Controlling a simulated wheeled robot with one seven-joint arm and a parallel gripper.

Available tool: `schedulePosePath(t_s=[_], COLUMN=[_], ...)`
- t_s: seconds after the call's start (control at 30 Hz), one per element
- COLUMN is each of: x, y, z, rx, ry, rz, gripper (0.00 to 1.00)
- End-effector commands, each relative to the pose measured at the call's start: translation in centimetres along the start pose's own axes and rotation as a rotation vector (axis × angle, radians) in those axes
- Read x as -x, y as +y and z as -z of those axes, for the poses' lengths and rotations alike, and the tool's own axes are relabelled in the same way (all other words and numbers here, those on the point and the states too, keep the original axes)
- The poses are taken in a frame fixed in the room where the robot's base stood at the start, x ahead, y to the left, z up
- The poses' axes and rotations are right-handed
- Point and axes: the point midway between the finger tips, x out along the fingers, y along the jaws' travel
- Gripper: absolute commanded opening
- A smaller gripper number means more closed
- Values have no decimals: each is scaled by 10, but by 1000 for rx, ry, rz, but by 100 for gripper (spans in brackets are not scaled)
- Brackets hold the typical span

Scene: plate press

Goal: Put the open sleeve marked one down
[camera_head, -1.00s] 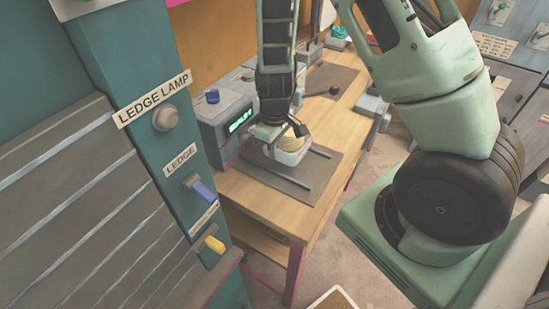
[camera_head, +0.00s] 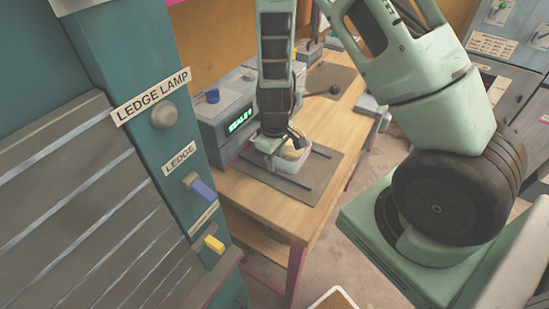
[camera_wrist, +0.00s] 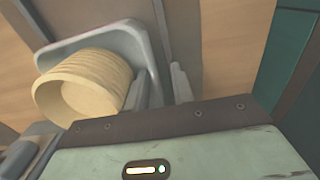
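My gripper (camera_wrist: 160,86) is at one wall of the sleeve, one finger inside and one outside. A gap shows between the outer finger and the wall, so it looks open. In the head view my gripper (camera_head: 279,141) hides part of the sleeve.
The grey unit with a green display (camera_head: 238,121) and blue knob stands left of the sleeve. The dark mat (camera_head: 318,165) has bare room around it on the wooden table (camera_head: 240,188). A teal panel (camera_head: 178,150) with lamp and switches stands at the near left.

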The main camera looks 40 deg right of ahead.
Motion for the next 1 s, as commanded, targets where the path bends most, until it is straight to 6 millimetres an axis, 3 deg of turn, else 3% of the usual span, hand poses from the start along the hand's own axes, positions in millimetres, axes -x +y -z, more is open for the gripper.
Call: schedulePosePath(t_s=[0.23,0.5,0.7,1.0], x=[20,77,110,123], y=[0,0,0,0], z=[1,2,1,0], rx=[4,4,2,0], ry=[4,5,4,-1], rz=[-2,-2,0,0], gripper=[25,25,25,25])
